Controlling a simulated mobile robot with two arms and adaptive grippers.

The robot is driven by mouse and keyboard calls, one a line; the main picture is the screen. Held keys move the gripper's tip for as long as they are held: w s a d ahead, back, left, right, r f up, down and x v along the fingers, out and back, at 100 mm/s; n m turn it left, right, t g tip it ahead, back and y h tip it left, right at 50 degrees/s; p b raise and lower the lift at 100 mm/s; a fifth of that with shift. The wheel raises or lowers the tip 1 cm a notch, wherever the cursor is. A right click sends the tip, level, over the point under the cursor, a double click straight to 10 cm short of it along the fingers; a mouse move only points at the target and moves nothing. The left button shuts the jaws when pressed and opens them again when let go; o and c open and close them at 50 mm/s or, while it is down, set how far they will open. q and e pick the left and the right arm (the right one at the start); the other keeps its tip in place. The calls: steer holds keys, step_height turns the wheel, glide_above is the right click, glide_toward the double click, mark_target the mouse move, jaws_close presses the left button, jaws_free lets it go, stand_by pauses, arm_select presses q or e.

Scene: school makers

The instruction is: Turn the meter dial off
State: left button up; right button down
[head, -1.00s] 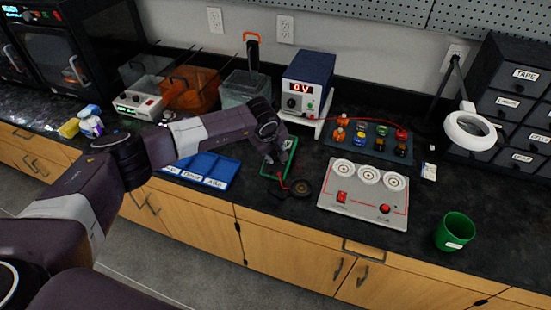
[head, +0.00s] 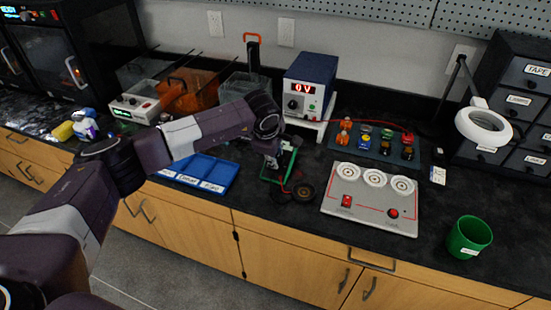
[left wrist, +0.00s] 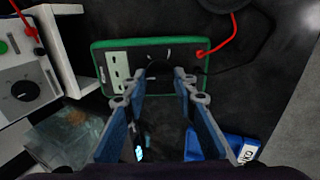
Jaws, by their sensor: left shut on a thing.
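The green-cased meter (head: 288,168) lies on the dark bench, partly hidden by my left arm in the head view. In the left wrist view the meter (left wrist: 198,75) shows its green rim, a pale panel and a red lead at one end. Its dark dial (left wrist: 158,70) sits between my fingertips and is mostly hidden, so its setting cannot be read. My left gripper (head: 275,162) is over the meter; in the left wrist view its two fingers (left wrist: 157,76) are closed on the dial's sides. My right gripper is out of view.
A power supply (head: 312,78) reading 0 V stands behind the meter on a white stand. A blue tray (head: 205,172) lies to the left. A grey panel (head: 370,208) with three round sockets lies to the right, and a green cup (head: 469,237) stands near the front edge.

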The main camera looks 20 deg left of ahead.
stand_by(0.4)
arm_select(q)
steer(key=o, duration=1.2)
steer(key=shift+c, duration=0.2)
steer(key=shift+r, duration=0.1)
steer(key=v, duration=1.1)
steer(key=shift+s+r, duration=0.2)
steer(key=shift+r, duration=0.15)
steer(key=shift+d, duration=0.1)
